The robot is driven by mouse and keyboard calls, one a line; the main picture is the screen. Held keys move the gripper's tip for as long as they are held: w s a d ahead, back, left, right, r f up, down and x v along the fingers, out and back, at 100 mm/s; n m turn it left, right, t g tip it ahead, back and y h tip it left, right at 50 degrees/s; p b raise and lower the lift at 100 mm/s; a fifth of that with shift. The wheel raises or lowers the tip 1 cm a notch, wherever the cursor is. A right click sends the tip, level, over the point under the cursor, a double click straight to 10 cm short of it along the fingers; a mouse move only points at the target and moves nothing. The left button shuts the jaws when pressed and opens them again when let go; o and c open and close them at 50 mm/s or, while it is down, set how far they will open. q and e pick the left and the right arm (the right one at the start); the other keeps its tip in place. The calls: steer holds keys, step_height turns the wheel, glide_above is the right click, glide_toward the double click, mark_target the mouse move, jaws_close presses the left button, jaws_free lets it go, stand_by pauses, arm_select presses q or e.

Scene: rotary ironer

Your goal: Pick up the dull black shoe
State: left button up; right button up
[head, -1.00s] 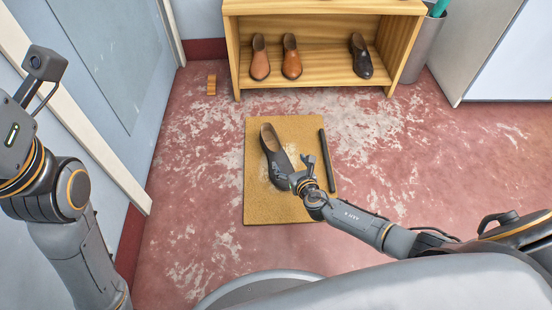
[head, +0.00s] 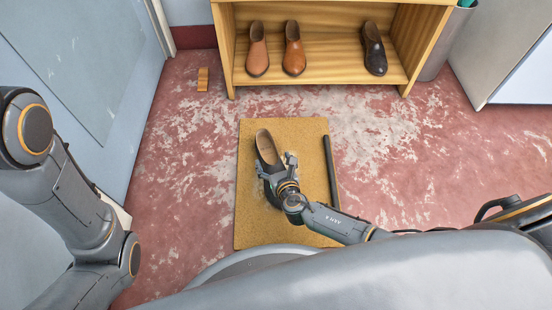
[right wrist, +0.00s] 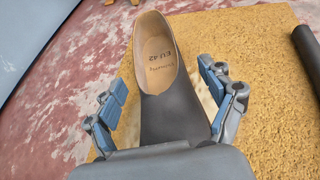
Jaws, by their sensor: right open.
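The dull black shoe (head: 268,149) lies on the tan mat (head: 246,215) on the floor, its opening toward the shelf. My right gripper (head: 275,166) is over the front part of the shoe and hides its toe in the head view. In the right wrist view the shoe (right wrist: 160,75) shows its tan insole with printed marks, and the right gripper's fingers (right wrist: 165,98) stand open, one on each side of it.
A dark rod (head: 330,170) lies on the mat right of the shoe. A wooden shelf (head: 320,77) holds two brown shoes (head: 257,50) (head: 294,50) and a shiny black shoe (head: 375,50). A small wooden block (head: 203,79) is on the floor. A grey bin (head: 445,45) stands right of the shelf.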

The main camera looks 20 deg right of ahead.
steer(key=shift+w, duration=0.15)
steer(key=shift+a, duration=0.1)
steer(key=shift+c, duration=0.4)
steer(key=c, duration=1.5)
steer(key=shift+c, duration=0.2)
steer(key=shift+r, duration=0.1)
